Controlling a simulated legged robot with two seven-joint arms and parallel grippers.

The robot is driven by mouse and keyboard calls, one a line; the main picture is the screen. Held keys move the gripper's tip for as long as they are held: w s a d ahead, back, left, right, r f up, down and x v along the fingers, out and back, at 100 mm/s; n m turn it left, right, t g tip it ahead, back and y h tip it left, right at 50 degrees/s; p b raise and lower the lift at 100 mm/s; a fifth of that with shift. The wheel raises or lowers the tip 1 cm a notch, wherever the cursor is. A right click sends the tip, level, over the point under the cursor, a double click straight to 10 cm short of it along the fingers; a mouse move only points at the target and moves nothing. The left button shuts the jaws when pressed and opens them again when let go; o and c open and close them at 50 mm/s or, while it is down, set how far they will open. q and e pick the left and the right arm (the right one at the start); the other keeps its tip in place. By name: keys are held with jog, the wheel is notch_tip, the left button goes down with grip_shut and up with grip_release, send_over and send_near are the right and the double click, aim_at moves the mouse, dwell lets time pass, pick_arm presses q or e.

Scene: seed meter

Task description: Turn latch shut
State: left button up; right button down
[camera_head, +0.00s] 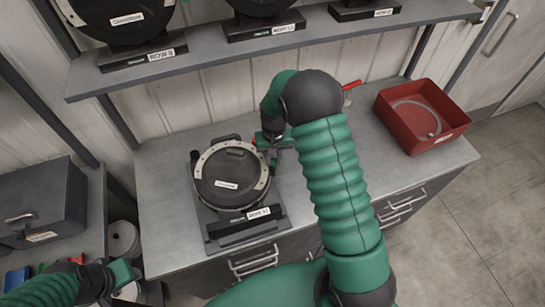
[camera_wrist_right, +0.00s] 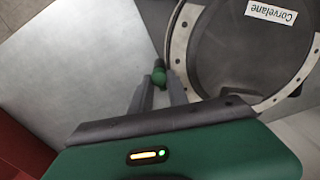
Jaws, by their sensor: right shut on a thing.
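The seed meter (camera_head: 225,180) lies on the grey bench with its round black lid down inside a pale bolted ring. Its ring and lid also show in the wrist view (camera_wrist_right: 235,55). My right gripper (camera_head: 272,146) is at the meter's right rim.
A red tray (camera_head: 450,137) with a clear ring-like piece stands at the bench's right end. A red-handled tool (camera_head: 350,87) lies at the back. A shelf (camera_head: 210,50) with more meters hangs above. A grey case (camera_head: 45,203) stands at the left.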

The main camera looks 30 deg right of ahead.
aim_at(275, 161)
pick_arm(q)
jog(key=shift+a, duration=0.25)
pick_arm(e)
jog(key=shift+s, duration=0.25)
pick_arm(q)
jog(key=shift+d, duration=0.2)
pick_arm(e)
jog(key=shift+d, duration=0.1)
jog(key=c, duration=1.5)
grip_release()
jog(key=shift+o, duration=1.2)
jog(key=shift+s+r, duration=0.1)
jog(key=shift+r, duration=0.1)
pick_arm(q)
jog(key=f+b, duration=0.3)
jog(key=shift+s+f, duration=0.15)
jog(key=shift+s, duration=0.05)
pick_arm(e)
notch_tip(275, 161, up, 17)
